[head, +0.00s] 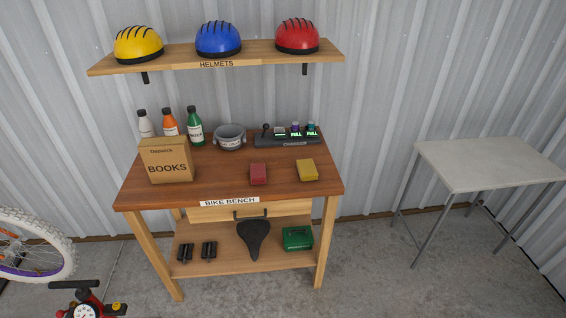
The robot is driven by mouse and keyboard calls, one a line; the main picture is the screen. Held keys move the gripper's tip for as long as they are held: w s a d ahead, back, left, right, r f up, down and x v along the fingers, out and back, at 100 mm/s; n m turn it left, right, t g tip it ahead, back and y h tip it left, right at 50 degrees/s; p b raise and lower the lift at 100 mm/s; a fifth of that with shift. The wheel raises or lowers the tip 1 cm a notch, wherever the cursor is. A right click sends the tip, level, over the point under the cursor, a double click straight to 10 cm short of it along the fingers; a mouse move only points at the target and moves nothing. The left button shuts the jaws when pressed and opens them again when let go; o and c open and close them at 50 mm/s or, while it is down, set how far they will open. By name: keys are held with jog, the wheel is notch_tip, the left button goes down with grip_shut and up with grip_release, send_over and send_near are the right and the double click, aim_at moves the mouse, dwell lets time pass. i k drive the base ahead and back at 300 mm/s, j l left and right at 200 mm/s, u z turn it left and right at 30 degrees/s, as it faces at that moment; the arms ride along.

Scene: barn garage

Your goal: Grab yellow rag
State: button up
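A small yellow block-shaped thing, which looks like the folded yellow rag (307,170), lies on the right part of the wooden bike bench (222,198) in the head view. A similar red one (258,174) lies just to its left, apart from it. Nothing covers the yellow rag. My gripper is not in view.
A cardboard books box (166,161), several bottles (195,127), a grey bucket (230,137) and a dark charger strip (288,137) stand on the bench. A helmet shelf (220,58) hangs above. A bare table (490,163) stands right; a bicycle wheel (32,245) is at left.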

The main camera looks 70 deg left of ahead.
aim_at(307, 171)
jog(key=u, duration=2.45)
